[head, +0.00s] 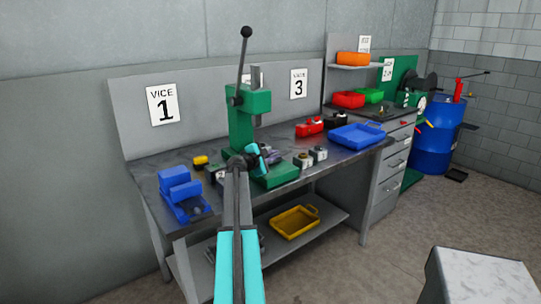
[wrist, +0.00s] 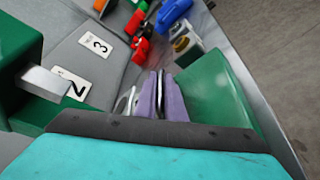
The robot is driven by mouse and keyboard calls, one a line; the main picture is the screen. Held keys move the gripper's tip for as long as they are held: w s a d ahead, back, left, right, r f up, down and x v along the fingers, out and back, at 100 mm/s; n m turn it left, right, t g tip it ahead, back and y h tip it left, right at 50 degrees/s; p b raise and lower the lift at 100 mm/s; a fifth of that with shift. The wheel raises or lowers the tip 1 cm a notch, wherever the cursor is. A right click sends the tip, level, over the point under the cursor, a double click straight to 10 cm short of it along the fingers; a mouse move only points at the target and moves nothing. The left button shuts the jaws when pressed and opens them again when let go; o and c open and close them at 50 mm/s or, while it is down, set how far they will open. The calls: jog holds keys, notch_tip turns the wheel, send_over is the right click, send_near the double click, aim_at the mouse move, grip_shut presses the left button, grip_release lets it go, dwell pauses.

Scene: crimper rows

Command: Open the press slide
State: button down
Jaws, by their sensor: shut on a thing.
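The green press (head: 246,115) stands on the bench, its long black lever (head: 242,60) pointing up. In the wrist view its green body is at the left, with a bare metal ram (wrist: 55,84) sticking out. My gripper (head: 268,154) is low at the front of the press, just above its green base (head: 275,175). In the wrist view my gripper's purple fingers (wrist: 161,95) are close together on a thin dark and silver part, which I take to be the press slide's handle. Most of that part is hidden between the fingers. How far the slide is out cannot be told.
A blue vice (head: 182,195) stands at the bench's left end. Small grey blocks (head: 311,156), a red vice (head: 309,126) and a blue tray (head: 357,135) are to the right of the press. A yellow tray (head: 294,222) lies on the lower shelf.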

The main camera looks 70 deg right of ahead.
jog(key=s+a, duration=0.7)
jog(key=s, duration=0.4)
jog(key=shift+s+a, duration=0.2)
jog(key=c, duration=1.8)
grip_release()
jog(key=shift+c, duration=0.2)
jog(key=b+v, duration=0.1)
jog(key=v, duration=1.2)
jog(key=shift+a, duration=0.35)
jog(key=shift+r, duration=0.15)
